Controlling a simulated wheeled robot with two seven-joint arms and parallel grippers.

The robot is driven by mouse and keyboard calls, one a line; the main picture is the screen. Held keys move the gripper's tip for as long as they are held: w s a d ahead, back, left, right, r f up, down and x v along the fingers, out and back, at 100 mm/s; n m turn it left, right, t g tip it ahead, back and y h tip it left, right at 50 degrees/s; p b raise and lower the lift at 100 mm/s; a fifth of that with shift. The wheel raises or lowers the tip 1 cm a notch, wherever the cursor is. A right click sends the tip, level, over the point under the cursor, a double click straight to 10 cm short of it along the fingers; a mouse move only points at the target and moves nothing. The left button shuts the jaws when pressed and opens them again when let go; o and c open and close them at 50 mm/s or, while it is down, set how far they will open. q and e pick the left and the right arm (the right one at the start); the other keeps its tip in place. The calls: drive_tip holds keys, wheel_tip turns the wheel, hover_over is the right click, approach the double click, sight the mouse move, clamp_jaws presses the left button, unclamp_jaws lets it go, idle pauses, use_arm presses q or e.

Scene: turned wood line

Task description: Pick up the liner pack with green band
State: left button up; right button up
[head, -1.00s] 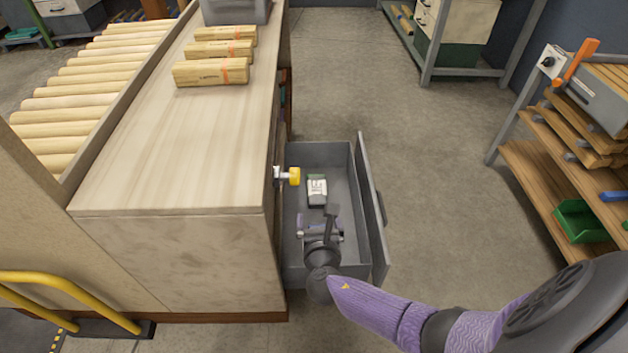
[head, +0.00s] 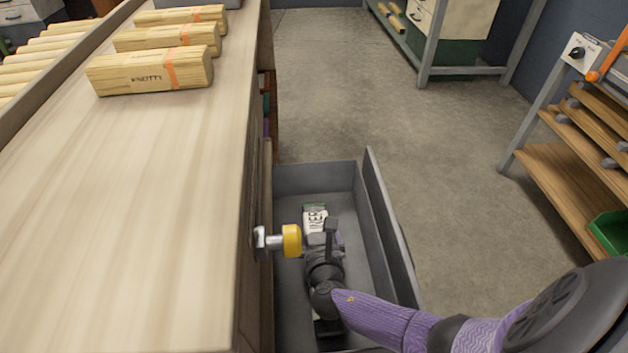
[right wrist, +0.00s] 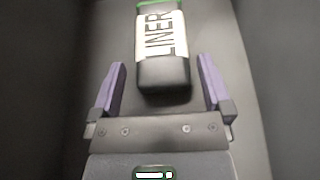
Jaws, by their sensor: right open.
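The liner pack with green band (head: 315,218) lies on the floor of the open grey drawer (head: 285,324). It is dark with a white label reading LINER and a green band at its far end. In the right wrist view the pack (right wrist: 163,45) lies ahead, its near dark end reaching between the fingers. My right gripper (right wrist: 163,85) is open, with a purple finger on each side, apart from the pack. In the head view the right gripper (head: 326,238) is inside the drawer and hides the pack's near part. My left gripper is not in view.
The drawer's front panel (head: 387,215) stands to the right of my gripper. A yellow-tipped knob (head: 291,241) juts from the cabinet near the pack. Wooden blocks (head: 150,72) lie on the worktop (head: 130,190). Clear floor lies beyond the drawer.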

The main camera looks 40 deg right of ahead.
sight(318, 230)
drive_tip(key=w+d+f+b, duration=0.1)
drive_tip(key=w+f, duration=0.1)
drive_tip(key=shift+w+d+f+b, duration=0.15)
drive_tip(key=shift+w+d+b, duration=0.15)
drive_tip(key=shift+d+b, duration=0.1)
drive_tip(key=shift+w+d, duration=0.1)
drive_tip(key=shift+w, duration=0.15)
drive_tip(key=shift+r, duration=0.3)
drive_tip(key=shift+c, duration=1)
drive_tip(key=c, duration=0.8)
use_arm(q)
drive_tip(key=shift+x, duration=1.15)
